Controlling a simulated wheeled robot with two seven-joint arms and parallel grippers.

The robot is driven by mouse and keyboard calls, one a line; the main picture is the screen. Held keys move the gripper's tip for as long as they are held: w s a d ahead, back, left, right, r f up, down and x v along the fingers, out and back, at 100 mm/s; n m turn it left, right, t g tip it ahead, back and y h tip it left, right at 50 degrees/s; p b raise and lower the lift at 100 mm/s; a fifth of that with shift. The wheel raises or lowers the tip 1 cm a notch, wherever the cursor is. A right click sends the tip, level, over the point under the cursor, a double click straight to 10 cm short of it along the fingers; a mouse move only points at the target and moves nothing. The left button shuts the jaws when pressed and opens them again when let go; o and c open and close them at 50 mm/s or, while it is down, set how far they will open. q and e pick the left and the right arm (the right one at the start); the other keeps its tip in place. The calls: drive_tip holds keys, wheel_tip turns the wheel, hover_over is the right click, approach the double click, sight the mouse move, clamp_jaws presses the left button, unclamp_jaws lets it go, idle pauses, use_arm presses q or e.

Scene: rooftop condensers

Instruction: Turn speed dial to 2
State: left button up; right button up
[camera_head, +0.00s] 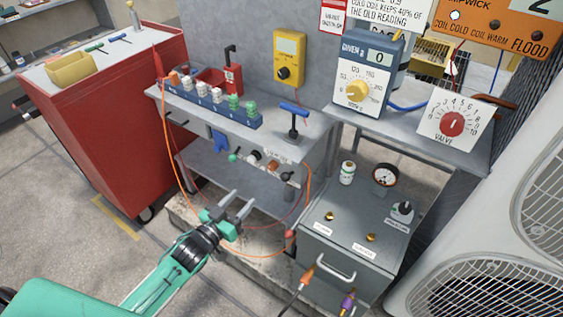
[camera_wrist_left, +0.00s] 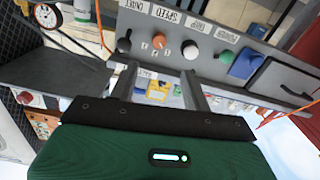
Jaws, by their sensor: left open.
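My left gripper (camera_head: 237,203) is open and empty, in front of and below the panel, apart from the dial. Its two fingers show in the left wrist view (camera_wrist_left: 160,84). My right gripper is not in view.
An orange cable (camera_head: 177,178) loops nearby. A grey box (camera_head: 345,237) with a gauge stands right.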

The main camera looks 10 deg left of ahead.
sight(271, 168)
use_arm(q)
drive_tip(key=x, duration=1.3)
drive_tip(key=shift+w+d+r, duration=0.15)
drive_tip(key=shift+w+r, duration=0.05)
drive_tip(key=shift+w, duration=0.2)
drive_tip(key=shift+c, duration=0.2)
drive_tip(key=c, duration=0.9)
